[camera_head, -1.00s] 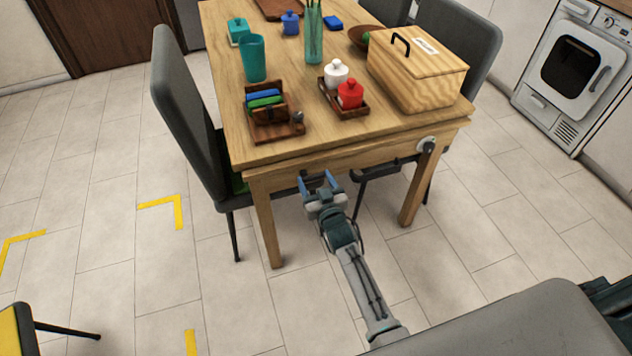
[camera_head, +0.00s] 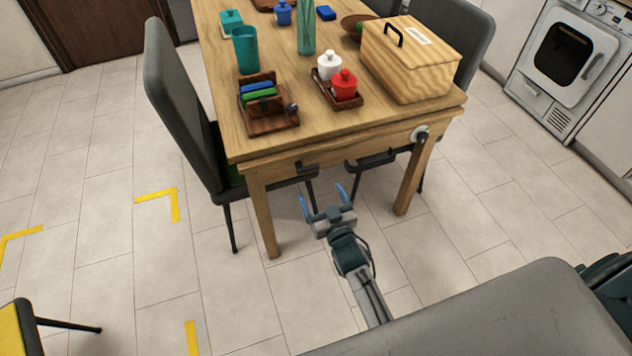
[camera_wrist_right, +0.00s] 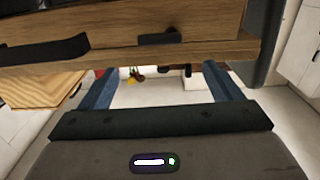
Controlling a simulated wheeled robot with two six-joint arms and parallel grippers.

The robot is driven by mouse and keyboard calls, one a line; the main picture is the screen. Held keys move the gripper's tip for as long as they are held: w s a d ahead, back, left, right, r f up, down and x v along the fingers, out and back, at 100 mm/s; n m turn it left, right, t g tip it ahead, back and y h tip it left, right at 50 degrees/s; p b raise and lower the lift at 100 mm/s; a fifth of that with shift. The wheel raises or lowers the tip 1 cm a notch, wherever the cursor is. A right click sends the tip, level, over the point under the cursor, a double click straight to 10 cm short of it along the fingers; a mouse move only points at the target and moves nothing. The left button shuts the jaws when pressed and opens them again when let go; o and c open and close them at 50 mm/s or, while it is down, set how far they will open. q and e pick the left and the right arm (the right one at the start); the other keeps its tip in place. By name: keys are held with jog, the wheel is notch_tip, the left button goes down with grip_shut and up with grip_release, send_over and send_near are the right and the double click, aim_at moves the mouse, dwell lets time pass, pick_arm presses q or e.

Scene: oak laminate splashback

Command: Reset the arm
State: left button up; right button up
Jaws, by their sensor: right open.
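My right gripper (camera_head: 322,203) is open and empty in the head view, its two blue fingers spread apart. It is in front of the near edge of the wooden table (camera_head: 350,142), apart from it. In the right wrist view my right gripper (camera_wrist_right: 168,92) shows both blue fingers wide apart with nothing between them. The table's wooden front (camera_wrist_right: 200,22) fills the upper part of that view. My left gripper is not in view.
The table holds a lidded wooden box (camera_head: 410,65), a teal cup (camera_head: 246,50), a wooden holder (camera_head: 270,122) and a tray with a white jar (camera_head: 329,65) and a red jar (camera_head: 345,85). A grey chair (camera_head: 172,95) stands left. Floor around the table's front is clear.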

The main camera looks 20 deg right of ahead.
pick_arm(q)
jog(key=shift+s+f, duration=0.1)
pick_arm(e)
jog(key=shift+s, duration=0.95)
